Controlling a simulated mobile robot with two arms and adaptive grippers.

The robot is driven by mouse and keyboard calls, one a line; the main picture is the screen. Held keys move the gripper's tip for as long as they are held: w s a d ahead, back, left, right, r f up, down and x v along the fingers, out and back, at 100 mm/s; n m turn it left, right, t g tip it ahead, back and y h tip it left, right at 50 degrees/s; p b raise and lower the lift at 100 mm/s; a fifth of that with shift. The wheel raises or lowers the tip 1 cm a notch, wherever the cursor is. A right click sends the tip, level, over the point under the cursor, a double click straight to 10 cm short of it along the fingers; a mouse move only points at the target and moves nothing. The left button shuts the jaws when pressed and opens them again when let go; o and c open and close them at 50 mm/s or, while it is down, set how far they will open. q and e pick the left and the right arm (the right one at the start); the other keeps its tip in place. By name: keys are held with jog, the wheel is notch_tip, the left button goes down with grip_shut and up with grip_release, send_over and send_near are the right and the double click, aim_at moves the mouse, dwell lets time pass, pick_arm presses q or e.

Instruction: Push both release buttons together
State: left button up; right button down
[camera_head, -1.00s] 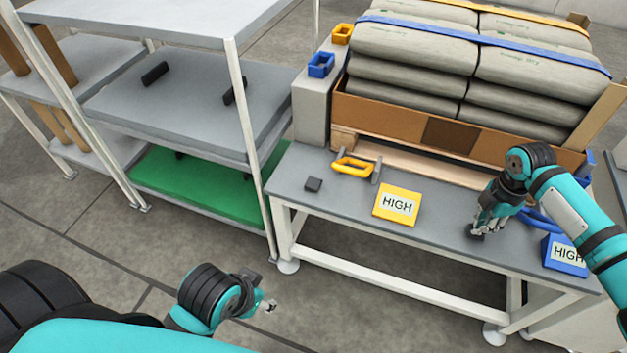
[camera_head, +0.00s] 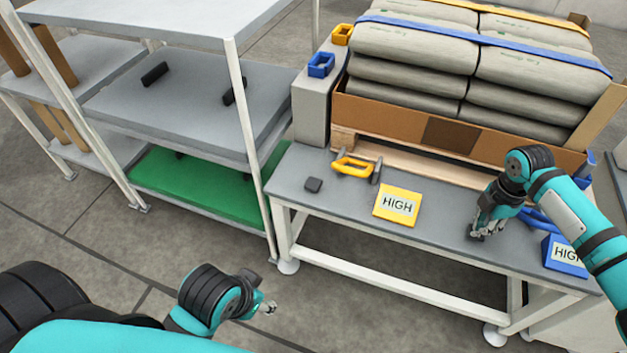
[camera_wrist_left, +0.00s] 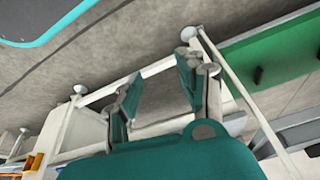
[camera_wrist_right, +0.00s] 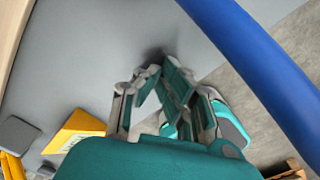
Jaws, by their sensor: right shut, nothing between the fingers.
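Any button under these fingertips is hidden by the gripper. In the right wrist view the fingers (camera_wrist_right: 153,78) come close together over the grey surface.
On the bench (camera_head: 445,235) stand a yellow HIGH block (camera_head: 397,204), a blue HIGH block (camera_head: 562,255), a yellow handle (camera_head: 352,167) and a blue handle partly behind my right arm. Stacked sacks (camera_head: 410,60) fill the back. A shelf rack (camera_head: 180,95) stands left.

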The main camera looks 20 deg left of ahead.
pick_arm(q)
jog(key=shift+s+a+r+p, duration=0.1)
jog(key=shift+s+r+p, duration=0.1)
jog(key=shift+r+p, duration=0.5)
